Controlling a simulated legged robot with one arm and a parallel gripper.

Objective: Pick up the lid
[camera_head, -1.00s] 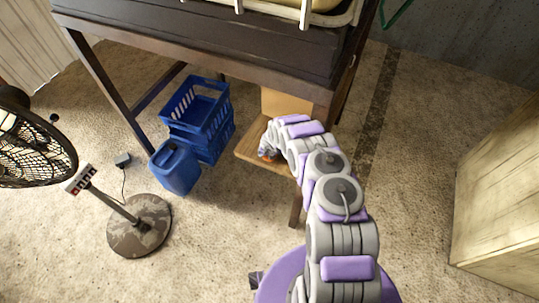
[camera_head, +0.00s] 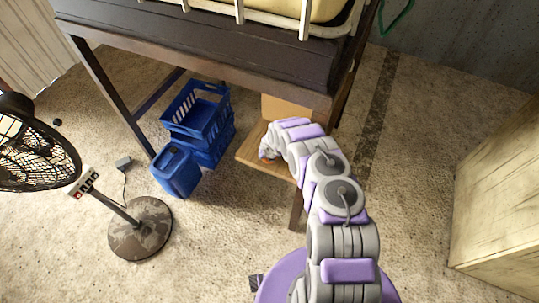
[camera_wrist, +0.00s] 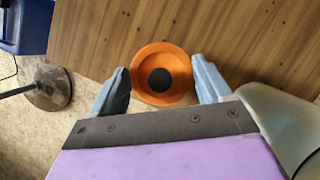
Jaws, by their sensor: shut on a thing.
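The lid (camera_wrist: 176,66) is a round orange disc with a raised rim and a dark centre, seen from above in the wrist view. My gripper (camera_wrist: 161,72) has one blue-grey finger on each side of it and is shut on it. The lid is over or on a brown wooden surface (camera_wrist: 230,28); I cannot tell whether it touches the wood. In the head view, my gripper (camera_head: 267,153) is at the small wooden seat (camera_head: 250,146) under the dark table, and the lid is mostly hidden there.
The dark table (camera_head: 200,42) overhangs the seat. Blue crates (camera_head: 205,115) and a blue jug (camera_head: 176,172) stand left of the seat. A fan (camera_head: 140,228) stands further left, with a cable on the floor. A pale wooden cabinet (camera_head: 500,210) is at right. The carpet between is clear.

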